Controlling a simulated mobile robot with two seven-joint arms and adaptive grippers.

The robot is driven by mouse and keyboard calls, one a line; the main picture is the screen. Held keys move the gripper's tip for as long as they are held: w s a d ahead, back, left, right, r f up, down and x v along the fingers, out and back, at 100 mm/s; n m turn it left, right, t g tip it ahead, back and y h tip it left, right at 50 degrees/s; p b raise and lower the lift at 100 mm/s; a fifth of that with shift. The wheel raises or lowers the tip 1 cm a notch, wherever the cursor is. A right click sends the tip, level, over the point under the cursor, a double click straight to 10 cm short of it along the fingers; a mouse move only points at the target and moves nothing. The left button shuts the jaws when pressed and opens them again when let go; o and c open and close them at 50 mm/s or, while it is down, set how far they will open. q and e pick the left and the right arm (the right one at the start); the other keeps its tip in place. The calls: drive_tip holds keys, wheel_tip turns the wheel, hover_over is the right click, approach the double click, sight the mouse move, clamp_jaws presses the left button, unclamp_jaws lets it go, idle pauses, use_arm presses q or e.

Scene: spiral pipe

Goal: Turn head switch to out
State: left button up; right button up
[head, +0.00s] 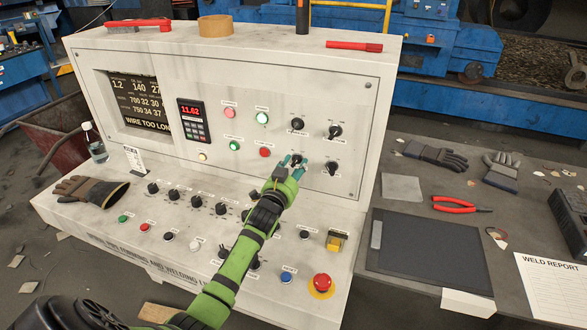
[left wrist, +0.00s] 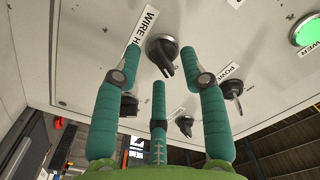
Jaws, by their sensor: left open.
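A grey-white control console (head: 190,60) carries several black rotary knobs on its upright panel. My left gripper (head: 290,163), green with teal fingers, reaches up to the lower left knob (head: 298,159) of the right-hand group. In the left wrist view this knob (left wrist: 164,54) lies between the open fingertips (left wrist: 167,66), close to them; contact cannot be told. A partly hidden label (left wrist: 147,25) beside it reads "WIRE H". I cannot tell from the head view which knob is labelled head. My right gripper is not in view.
Other knobs surround it: one above (head: 297,124), one upper right (head: 335,131), one to the right (head: 331,168). Red and green buttons (head: 265,152) lie to the left. A red emergency button (head: 321,282) is on the lower deck. A glove (head: 92,188) lies at left.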

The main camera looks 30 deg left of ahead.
use_arm(q)
drive_tip(key=shift+s, duration=0.1)
drive_tip(key=v, duration=1.1)
drive_tip(key=shift+s+d, duration=0.2)
drive_tip(key=shift+s, duration=0.2)
